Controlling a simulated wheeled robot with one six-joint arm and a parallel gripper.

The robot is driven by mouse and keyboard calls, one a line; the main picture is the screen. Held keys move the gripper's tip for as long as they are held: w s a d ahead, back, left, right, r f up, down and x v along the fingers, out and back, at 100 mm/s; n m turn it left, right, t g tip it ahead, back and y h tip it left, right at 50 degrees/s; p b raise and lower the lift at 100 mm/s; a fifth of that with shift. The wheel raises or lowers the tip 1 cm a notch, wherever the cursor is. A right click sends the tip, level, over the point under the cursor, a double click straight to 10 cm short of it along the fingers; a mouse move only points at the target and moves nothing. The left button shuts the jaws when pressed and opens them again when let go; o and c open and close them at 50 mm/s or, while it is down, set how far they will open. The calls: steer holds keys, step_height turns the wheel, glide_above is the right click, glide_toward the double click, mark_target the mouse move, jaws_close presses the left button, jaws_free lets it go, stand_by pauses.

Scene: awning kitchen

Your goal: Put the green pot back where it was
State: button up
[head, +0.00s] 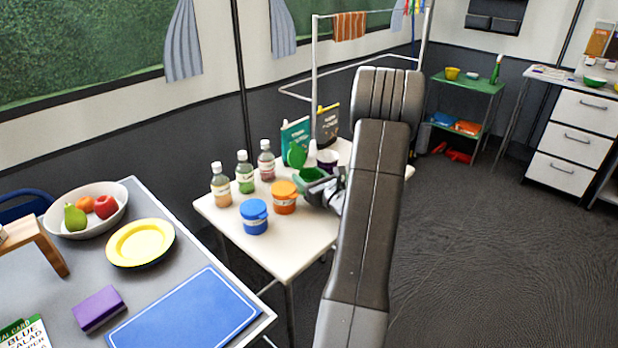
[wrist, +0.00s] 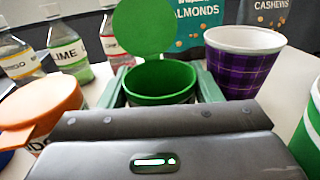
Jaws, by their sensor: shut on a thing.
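The green pot (wrist: 160,82) is in the wrist view, with its round green lid (wrist: 145,28) standing open behind it. My gripper (wrist: 160,90) is shut on the pot, one finger on each side of it. In the head view, the green pot (head: 308,174) and its lid (head: 296,155) show over the small white table (head: 276,247), partly hidden by my gripper (head: 322,188). I cannot tell whether the pot's bottom touches the table.
Orange (head: 285,198) and blue (head: 254,217) pots stand left of the green one, with several bottles (head: 243,172) behind. A purple plaid cup (wrist: 243,60) and two bags (head: 297,134) stand behind right. A green-white thing (wrist: 309,120) is at the wrist view's right edge.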

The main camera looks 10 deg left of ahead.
steer(key=shift+f, duration=0.1)
steer(key=o, duration=0.8)
steer(key=shift+r, duration=0.2)
steer(key=v, duration=1.2)
steer(key=shift+s, duration=0.1)
